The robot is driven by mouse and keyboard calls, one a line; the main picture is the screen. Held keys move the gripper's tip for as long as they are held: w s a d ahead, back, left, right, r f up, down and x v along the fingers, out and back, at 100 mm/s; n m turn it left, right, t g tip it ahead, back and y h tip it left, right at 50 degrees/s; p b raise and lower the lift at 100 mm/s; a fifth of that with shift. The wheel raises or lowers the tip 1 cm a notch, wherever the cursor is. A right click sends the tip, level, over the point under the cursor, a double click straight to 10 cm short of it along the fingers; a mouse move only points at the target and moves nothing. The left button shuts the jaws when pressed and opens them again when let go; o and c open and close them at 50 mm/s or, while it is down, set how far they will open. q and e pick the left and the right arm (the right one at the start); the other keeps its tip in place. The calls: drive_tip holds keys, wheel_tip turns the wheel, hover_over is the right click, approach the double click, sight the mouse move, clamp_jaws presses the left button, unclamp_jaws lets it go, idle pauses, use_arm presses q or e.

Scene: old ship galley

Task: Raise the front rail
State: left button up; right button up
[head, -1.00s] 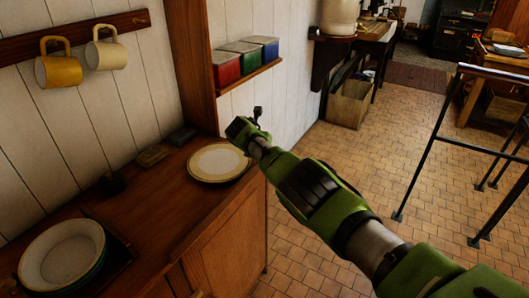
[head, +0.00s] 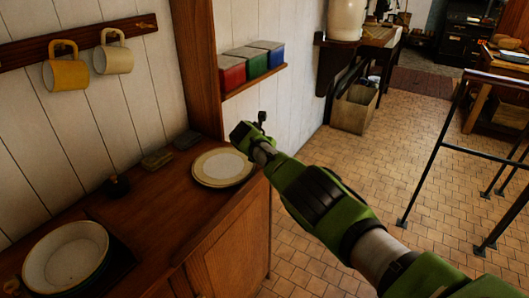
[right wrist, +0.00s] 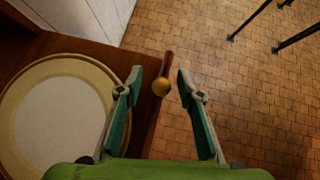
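My right gripper (head: 254,128) reaches over the right end of the wooden sideboard (head: 140,222), beside a cream plate (head: 223,167). In the right wrist view, the gripper (right wrist: 160,71) is open, its two fingers apart. A short dark wooden bar with a round brass knob (right wrist: 161,87) shows between the fingers, past the sideboard's edge. The fingers do not appear to touch it. I cannot tell whether this bar belongs to the front rail, and no other part is clearly a front rail. The plate (right wrist: 62,115) lies just left of the gripper. My left gripper is out of view.
Cream bowls (head: 66,257) stand at the sideboard's left. Mugs (head: 66,72) hang on the wall. Red, green and blue tins (head: 252,62) sit on a small shelf. Black metal railings (head: 430,155) stand at the right. The tiled floor (head: 380,170) between is clear.

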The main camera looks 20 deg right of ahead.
drive_tip(key=shift+s+a+r, duration=0.2)
drive_tip(key=shift+a+r, duration=0.15)
drive_tip(key=shift+r, duration=0.05)
drive_tip(key=shift+v, duration=0.9)
drive_tip(key=v, duration=0.8)
drive_tip(key=shift+s+r, duration=0.2)
drive_tip(key=shift+s, duration=0.15)
drive_tip(key=shift+a, duration=0.15)
